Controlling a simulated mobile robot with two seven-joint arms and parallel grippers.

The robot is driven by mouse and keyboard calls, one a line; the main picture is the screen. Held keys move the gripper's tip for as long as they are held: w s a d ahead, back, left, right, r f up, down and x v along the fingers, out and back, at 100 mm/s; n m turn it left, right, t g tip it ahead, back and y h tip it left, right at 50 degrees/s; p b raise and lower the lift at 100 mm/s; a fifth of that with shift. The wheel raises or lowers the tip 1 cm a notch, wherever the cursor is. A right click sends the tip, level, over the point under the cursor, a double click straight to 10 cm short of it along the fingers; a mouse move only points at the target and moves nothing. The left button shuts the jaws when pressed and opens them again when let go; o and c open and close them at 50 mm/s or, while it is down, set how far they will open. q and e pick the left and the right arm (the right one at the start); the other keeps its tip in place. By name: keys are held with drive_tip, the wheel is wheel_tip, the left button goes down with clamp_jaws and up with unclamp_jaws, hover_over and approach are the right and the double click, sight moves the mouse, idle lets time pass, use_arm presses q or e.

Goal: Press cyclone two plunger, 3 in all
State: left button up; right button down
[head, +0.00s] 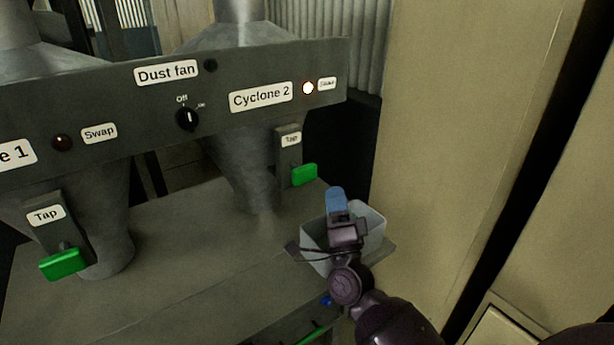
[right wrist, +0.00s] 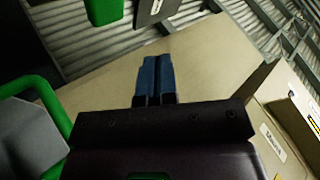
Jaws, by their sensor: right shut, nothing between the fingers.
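The cyclone two plunger is a green block (head: 304,175) under a Tap label, below the Cyclone 2 sign (head: 260,96). A green block also shows at the top edge of the right wrist view (right wrist: 103,10). My right gripper (head: 336,194) has blue fingertips pressed together with nothing between them. It is to the right of and slightly below the plunger in the head view, apart from it in the picture. Its shut fingers also show in the right wrist view (right wrist: 155,75). My left gripper is not in view.
A grey open bin (head: 372,222) stands behind and below my right gripper. A white lamp (head: 308,88) is lit beside the Cyclone 2 sign. A second green plunger (head: 64,264) is at the left. A beige wall panel (head: 465,120) bounds the right side.

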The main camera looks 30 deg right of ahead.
sight(304, 174)
drive_tip(key=shift+h, duration=0.3)
idle(0.5)
drive_tip(key=s+b, duration=0.2)
drive_tip(key=s, duration=0.1)
drive_tip(key=shift+s+d+b, duration=0.15)
drive_tip(key=shift+s+b, duration=0.25)
drive_tip(key=w+b, duration=0.1)
drive_tip(key=w, duration=0.7)
drive_tip(key=shift+w+a, duration=0.35)
drive_tip(key=shift+w, duration=0.05)
drive_tip(key=shift+w, duration=0.15)
idle(2.0)
